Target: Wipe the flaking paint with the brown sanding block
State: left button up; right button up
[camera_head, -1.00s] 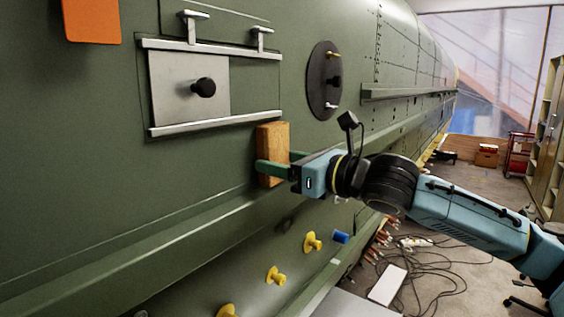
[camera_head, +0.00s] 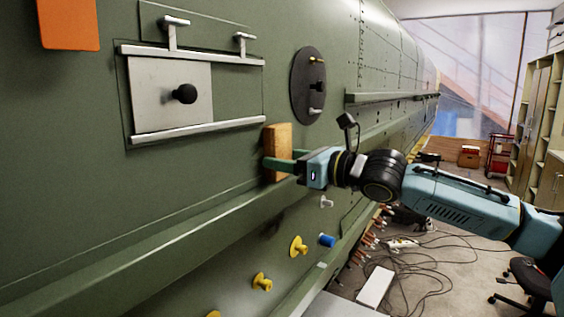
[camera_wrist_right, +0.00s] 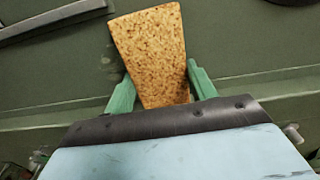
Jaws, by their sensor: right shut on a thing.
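The brown sanding block (camera_head: 278,148) is held upright close to the green fuselage skin, right of the silver panel's lower rail. My right gripper (camera_head: 280,163) is shut on it, with its green fingers on either side. In the right wrist view the block (camera_wrist_right: 152,52) shows its speckled face between the two fingers (camera_wrist_right: 158,92). Whether the block touches the skin I cannot tell. I cannot pick out the flaking paint for certain; faint dark smudges show on the skin below the block. My left gripper is not in view.
A silver panel with a black knob (camera_head: 185,94) sits between two rails (camera_head: 198,130). A dark oval plate (camera_head: 308,85) is right of it. A ledge (camera_head: 150,240) runs below, with yellow knobs (camera_head: 298,246) under it. Cables (camera_head: 430,262) lie on the floor at right.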

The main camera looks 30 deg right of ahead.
jog(key=shift+s+a+f+b, duration=0.1)
jog(key=shift+s+a+b, duration=0.15)
jog(key=shift+a, duration=0.2)
jog(key=shift+s+a+b, duration=0.15)
jog(key=shift+a+b, duration=0.15)
jog(key=shift+a, duration=0.15)
jog(key=shift+s+a, duration=0.3)
jog(key=shift+a, duration=0.45)
jog(key=shift+s+a, duration=0.35)
jog(key=shift+a, duration=0.5)
jog(key=shift+s+a, duration=0.35)
jog(key=shift+a, duration=0.5)
jog(key=shift+s+d, duration=0.2)
jog(key=shift+s, duration=0.25)
jog(key=b, duration=0.3)
send_near(250, 165)
jog(key=shift+w+a, duration=0.2)
jog(key=shift+w, duration=0.2)
